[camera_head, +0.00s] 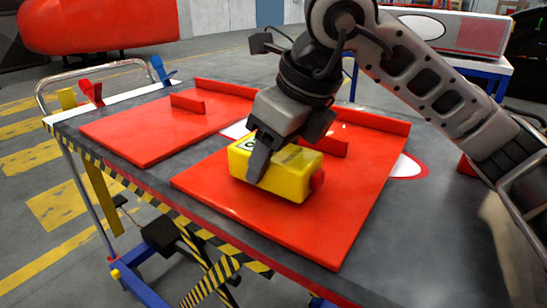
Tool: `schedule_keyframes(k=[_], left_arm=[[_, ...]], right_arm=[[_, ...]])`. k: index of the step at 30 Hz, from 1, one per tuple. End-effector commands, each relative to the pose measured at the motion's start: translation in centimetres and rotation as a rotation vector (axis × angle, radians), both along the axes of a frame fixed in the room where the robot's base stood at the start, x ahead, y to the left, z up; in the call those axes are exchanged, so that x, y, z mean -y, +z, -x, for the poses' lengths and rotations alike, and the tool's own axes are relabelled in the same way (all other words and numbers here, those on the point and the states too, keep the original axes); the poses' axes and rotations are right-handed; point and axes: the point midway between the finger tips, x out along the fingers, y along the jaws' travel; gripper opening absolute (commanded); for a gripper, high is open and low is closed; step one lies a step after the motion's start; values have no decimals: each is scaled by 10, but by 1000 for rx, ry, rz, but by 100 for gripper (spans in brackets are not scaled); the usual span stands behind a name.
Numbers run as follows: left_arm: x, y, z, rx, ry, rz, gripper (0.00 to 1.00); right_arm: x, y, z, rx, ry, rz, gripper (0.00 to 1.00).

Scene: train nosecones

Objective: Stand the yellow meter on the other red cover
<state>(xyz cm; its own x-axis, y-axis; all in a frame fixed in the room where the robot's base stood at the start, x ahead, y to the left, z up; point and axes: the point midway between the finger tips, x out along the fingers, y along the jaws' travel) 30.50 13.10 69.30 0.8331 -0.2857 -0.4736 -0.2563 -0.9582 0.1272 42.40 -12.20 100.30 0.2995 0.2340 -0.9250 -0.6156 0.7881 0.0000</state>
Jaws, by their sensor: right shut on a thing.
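The yellow meter (285,188) is a boxy block with a red knob on its right end. It is over the right red cover (345,215); I cannot tell whether it touches the surface. My right gripper (262,165) is shut on it from above, with one dark finger across its near side. The other red cover (150,132) lies flat to the left, with raised red ribs and nothing standing on it. My left gripper is not in view.
Both covers lie on a dark grey table (420,240) with a striped edge. Clamps with red and blue handles (92,92) stand at the table's far left corner. A red nosecone (100,25) is behind. The table's right side is mostly bare.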

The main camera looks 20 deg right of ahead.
Motion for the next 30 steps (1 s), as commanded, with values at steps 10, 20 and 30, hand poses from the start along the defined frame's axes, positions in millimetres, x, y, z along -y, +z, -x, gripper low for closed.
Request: schedule_keyframes(k=[10,20,30], left_arm=[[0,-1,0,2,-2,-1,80],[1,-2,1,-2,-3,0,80],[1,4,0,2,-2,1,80]], right_arm=[[0,-6,0,4,0,-2,15],[0,-7,0,1,0,0,76],[5,19,6,6,-1,-2,76]])
